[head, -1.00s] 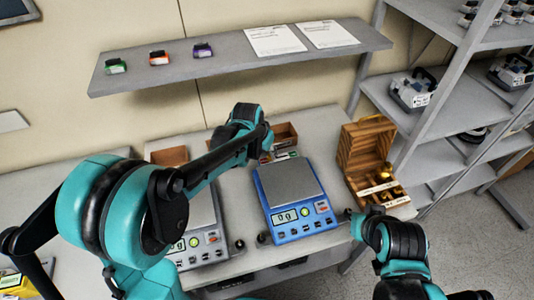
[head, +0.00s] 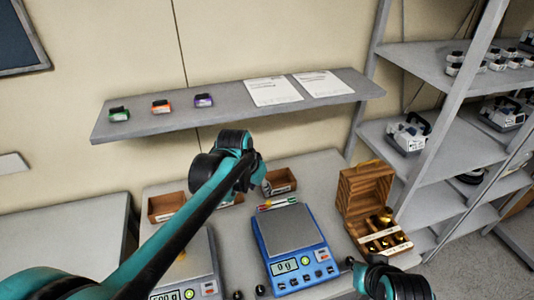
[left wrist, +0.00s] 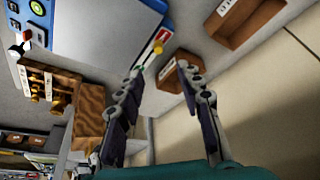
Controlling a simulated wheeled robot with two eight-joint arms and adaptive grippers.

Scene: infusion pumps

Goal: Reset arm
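My left arm reaches across from the lower left in the head view. Its gripper (left wrist: 162,68) shows in the left wrist view with two fingers apart and nothing between them. It is over the table's back part, near a small wooden tray (left wrist: 172,72) and the blue scale (left wrist: 100,40). In the head view the left wrist hides most of that gripper. The blue scale (head: 288,232) reads 0 g and its plate is bare. A grey scale (head: 207,262), partly behind my left arm, reads 500 g. My right arm shows at the lower right, without a visible gripper.
An open wooden box (head: 366,200) with brass weights stands right of the blue scale. A small wooden tray (head: 165,207) sits at the back left. A wall shelf (head: 225,118) overhangs the table's back. A grey rack (head: 425,165) stands at right.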

